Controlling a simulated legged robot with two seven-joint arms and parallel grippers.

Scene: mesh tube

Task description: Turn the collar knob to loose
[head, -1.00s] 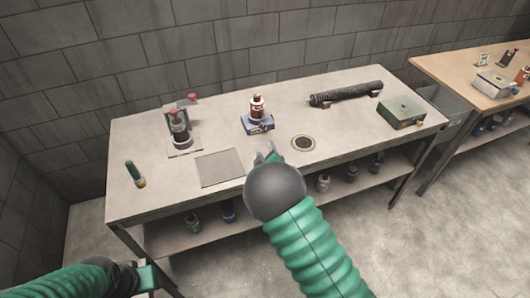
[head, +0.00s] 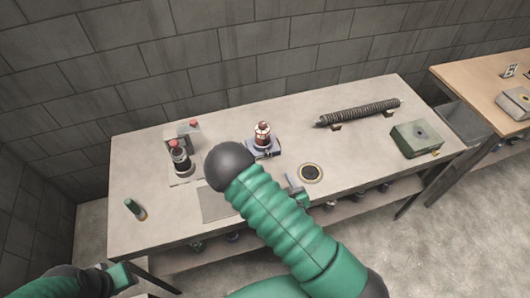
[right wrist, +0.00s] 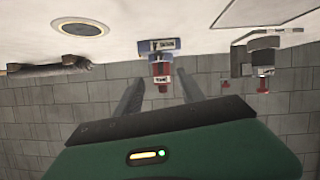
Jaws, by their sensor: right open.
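A red and white upright part (head: 263,133) stands on a blue-grey labelled base (head: 261,148) at the middle of the bench. I cannot tell from its look whether this is the collar knob. It shows upside down in the right wrist view (right wrist: 161,74), between my fingers and beyond them. My right gripper (head: 291,182) is open and empty, in front of this device and apart from it; my arm partly hides it. A dark ribbed tube (head: 358,112) lies at the back right. My left gripper (head: 122,274) is at the lower left, off the bench; its jaws are unclear.
A red-topped device (head: 179,158) stands at the left, with a green-handled item (head: 134,208) nearer the edge. A grey mat (head: 217,203) is partly behind my arm. A round ringed disc (head: 311,173) and green box (head: 416,138) are right. A wooden table (head: 464,82) stands beyond.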

